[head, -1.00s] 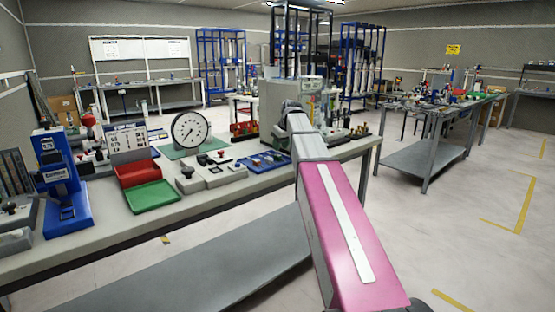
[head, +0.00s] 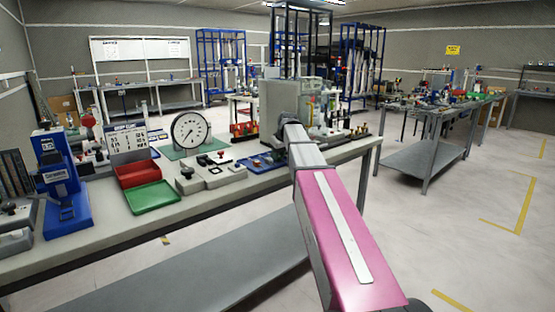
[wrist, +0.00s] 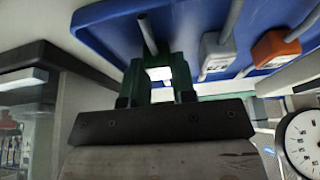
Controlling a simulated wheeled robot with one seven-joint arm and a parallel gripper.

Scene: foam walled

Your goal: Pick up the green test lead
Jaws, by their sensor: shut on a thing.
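The green test lead (wrist: 178,72) shows in the wrist view as a dark green plug body with a grey cable rising from it. My gripper (wrist: 158,88) is shut on the green plug, with the fingers at its sides. The plug is at the edge of the blue tray (wrist: 105,22); I cannot tell whether it still touches the tray. In the head view the blue tray (head: 246,164) lies on the bench, its right part covered by my arm. My gripper and the green lead are hidden behind my arm there.
A grey lead (wrist: 218,50) and an orange lead (wrist: 275,48) lie in the tray beside the green one. A dial gauge (head: 190,131), a green tray (head: 152,196), a red bin (head: 137,173) and a grey machine (head: 270,105) stand on the bench. Floor to the right is clear.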

